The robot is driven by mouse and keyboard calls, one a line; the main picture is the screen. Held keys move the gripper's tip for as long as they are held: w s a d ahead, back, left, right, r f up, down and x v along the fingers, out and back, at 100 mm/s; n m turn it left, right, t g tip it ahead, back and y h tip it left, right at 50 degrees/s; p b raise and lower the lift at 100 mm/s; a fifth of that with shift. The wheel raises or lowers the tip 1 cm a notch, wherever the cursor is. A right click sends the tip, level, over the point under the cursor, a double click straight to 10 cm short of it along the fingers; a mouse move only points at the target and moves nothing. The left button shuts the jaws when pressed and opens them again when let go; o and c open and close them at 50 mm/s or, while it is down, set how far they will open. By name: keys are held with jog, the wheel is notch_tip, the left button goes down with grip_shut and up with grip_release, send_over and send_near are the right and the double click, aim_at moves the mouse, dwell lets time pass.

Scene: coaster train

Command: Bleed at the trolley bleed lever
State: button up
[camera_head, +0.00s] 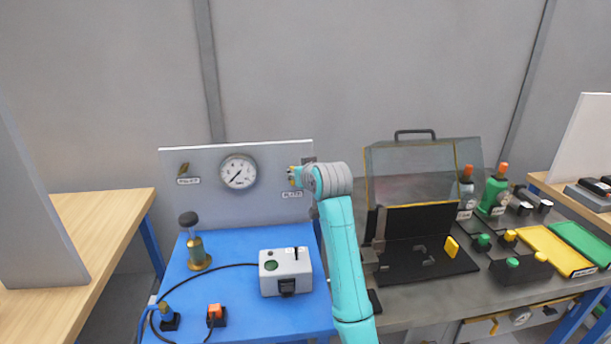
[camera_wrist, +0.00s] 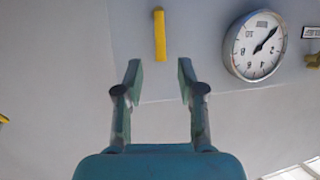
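The grey trolley panel (camera_head: 275,150) carries a round pressure gauge (camera_head: 238,172), seen upside down in the wrist view (camera_wrist: 255,45). A label that seems to read BLEED (camera_head: 292,194) is on the panel's right part. A yellow bar, apparently the bleed lever (camera_wrist: 160,35), stands upright in the wrist view, beyond the fingertips and in line with the gap between them. My gripper (camera_wrist: 159,72) is open and empty, apart from the bar in that picture. In the head view my gripper (camera_head: 292,177) is in front of the panel's right side, and my wrist hides part of that area.
An inlet lever (camera_head: 183,169) is left of the gauge. The blue trolley top (camera_head: 235,319) holds a brass fitting with a dark knob (camera_head: 194,243), a grey box (camera_head: 286,272) and cables. A clear-lidded case (camera_head: 410,170) and bottles stand on the right bench.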

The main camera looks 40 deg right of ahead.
jog(key=v, duration=0.7)
jog(key=shift+s, duration=0.2)
